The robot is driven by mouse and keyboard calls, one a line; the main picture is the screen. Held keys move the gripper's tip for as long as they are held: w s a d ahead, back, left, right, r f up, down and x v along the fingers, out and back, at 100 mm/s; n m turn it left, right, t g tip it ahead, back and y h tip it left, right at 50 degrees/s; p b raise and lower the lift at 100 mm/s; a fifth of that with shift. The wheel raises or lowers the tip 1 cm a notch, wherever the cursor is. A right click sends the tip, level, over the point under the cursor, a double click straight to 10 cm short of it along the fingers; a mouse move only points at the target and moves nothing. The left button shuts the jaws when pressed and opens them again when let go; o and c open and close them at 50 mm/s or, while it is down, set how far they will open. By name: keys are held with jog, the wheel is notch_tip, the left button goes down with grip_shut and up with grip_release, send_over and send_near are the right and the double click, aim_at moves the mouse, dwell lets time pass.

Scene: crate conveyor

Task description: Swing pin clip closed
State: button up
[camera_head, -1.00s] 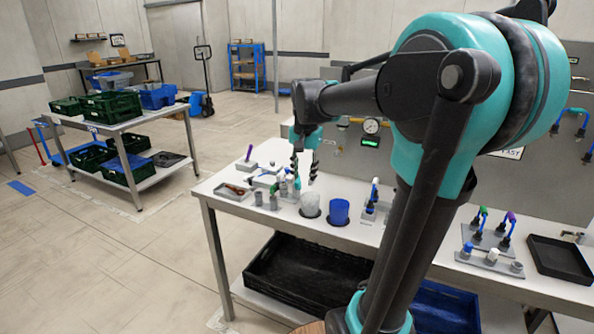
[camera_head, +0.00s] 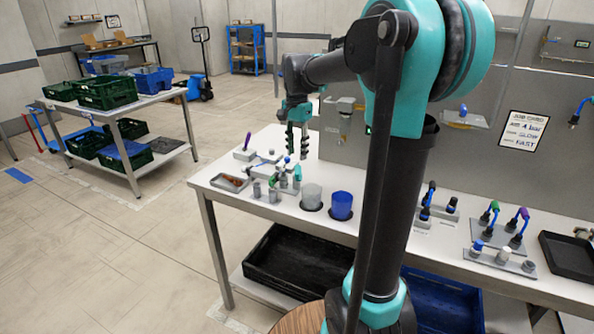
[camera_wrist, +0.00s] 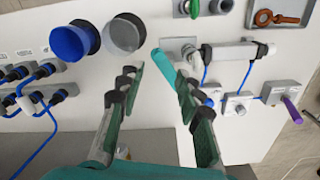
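My gripper (camera_head: 298,142) hangs above the left part of the bench. Its two dark fingers stand apart in the wrist view (camera_wrist: 160,85), with nothing held between them. A fixture with a teal handle (camera_wrist: 168,72) lies below and just ahead of the fingertips; its teal part also shows in the head view (camera_head: 297,174). To its right are a grey bar with a pale end (camera_wrist: 232,52), a small grey block with a blue cord (camera_wrist: 238,103), and another block with a purple pin (camera_wrist: 291,109). I cannot tell for sure which part is the pin clip.
A tray with an orange-brown part (camera_head: 230,182) lies near the bench's left edge. Fixtures with blue hoses (camera_head: 497,218) and a black tray (camera_head: 567,256) are farther right. A grey panel (camera_head: 470,160) rises behind.

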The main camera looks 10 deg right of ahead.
aim_at(297, 173)
notch_tip(297, 173, down, 8)
jog(key=shift+r, duration=0.15)
dwell(0.3)
grip_shut()
